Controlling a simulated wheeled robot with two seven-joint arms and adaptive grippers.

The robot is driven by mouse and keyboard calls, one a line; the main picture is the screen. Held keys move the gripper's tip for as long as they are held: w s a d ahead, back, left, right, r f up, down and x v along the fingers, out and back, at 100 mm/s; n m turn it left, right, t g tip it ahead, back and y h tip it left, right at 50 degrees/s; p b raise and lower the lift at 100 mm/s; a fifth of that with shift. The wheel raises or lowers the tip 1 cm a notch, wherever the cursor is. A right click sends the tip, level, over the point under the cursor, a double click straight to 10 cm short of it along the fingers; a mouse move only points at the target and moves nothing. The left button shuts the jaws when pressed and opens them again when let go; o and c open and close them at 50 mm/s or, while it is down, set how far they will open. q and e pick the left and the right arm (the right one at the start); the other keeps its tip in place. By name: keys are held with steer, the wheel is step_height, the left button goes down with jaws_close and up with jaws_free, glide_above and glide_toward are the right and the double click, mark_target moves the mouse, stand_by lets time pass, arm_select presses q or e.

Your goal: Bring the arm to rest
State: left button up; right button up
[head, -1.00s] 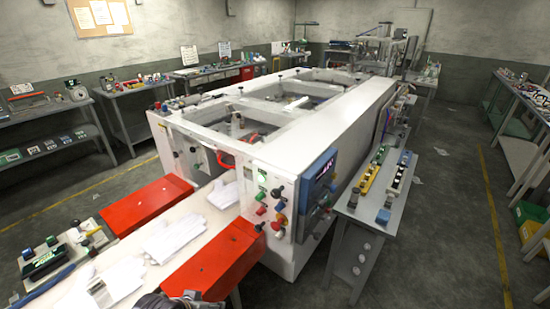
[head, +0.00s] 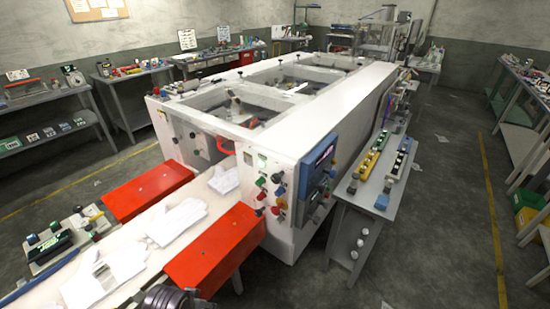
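A white glove (head: 178,220) lies flat on the white feed table (head: 130,238) in front of the big white machine. A second white glove (head: 105,278) lies nearer to me, with a small pale patterned patch on it. Another white piece (head: 224,178) lies at the machine's opening. A dark part of my arm shows at the bottom edge, just right of the nearer glove and apart from the gloves. No fingertips of either gripper are in view.
Red covers (head: 213,247) and (head: 147,190) flank the feed table. A control panel (head: 316,172) is on the machine's front corner. A narrow grey bench (head: 362,203) with switch boxes stands to the right. The floor (head: 440,230) beyond it is mostly clear.

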arm_select(q)
steer(key=s+f+g, duration=0.1)
steer(key=s+f, duration=0.1)
steer(key=f, duration=1.2)
steer(key=s+f, duration=0.3)
steer(key=f, duration=1.2)
steer(key=s+a+f, duration=0.2)
steer(key=s+f, duration=0.7)
steer(key=s, duration=0.1)
steer(key=s+a+f+g, duration=0.1)
steer(key=s+a+f, duration=0.1)
steer(key=s+f, duration=0.7)
steer(key=shift+s+a, duration=0.15)
steer(key=shift+s, duration=1)
